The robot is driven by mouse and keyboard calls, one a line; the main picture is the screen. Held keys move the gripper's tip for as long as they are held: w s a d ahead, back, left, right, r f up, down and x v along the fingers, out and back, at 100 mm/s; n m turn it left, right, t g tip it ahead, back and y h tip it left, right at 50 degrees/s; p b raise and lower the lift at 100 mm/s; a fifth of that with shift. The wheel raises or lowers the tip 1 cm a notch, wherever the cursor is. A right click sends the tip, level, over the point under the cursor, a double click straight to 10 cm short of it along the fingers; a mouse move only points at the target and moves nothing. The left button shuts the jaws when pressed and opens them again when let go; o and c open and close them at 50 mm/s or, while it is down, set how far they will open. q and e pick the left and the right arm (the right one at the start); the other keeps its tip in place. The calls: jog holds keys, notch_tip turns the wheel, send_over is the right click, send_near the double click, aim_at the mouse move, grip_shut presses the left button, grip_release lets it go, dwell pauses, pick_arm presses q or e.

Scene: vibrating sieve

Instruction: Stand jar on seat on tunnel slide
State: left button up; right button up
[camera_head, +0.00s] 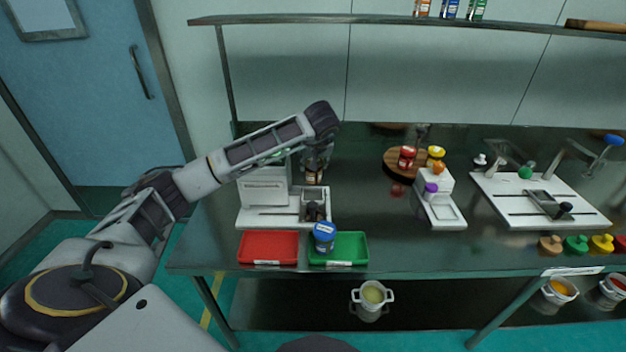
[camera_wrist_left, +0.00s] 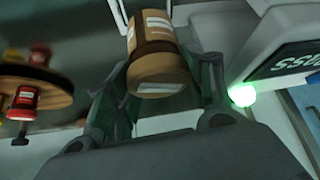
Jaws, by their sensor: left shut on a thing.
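My left gripper (camera_head: 315,168) is shut on a brown jar with a white label (camera_head: 314,176). In the left wrist view the brown jar (camera_wrist_left: 160,65) sits between the fingers (camera_wrist_left: 158,88). The gripper is over the back of a white machine (camera_head: 265,190) at the left of the bench. A grey slide with a dark knob (camera_head: 313,203) is on the machine's right side, just in front of the jar. The seat is hard to make out, and I cannot tell whether the jar touches anything below. My right gripper is not in view.
A red tray (camera_head: 268,233) and a green tray (camera_head: 351,235) lie at the front edge. A round wooden board (camera_head: 393,160) with jars is to the right. A green light (camera_wrist_left: 243,95) glows on the machine.

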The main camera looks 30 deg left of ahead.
pick_arm(q)
notch_tip(320, 180, down, 2)
jog(key=shift+f, duration=0.25)
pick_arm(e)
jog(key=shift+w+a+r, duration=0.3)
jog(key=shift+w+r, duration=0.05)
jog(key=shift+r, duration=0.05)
pick_arm(q)
jog(key=shift+f, duration=0.1)
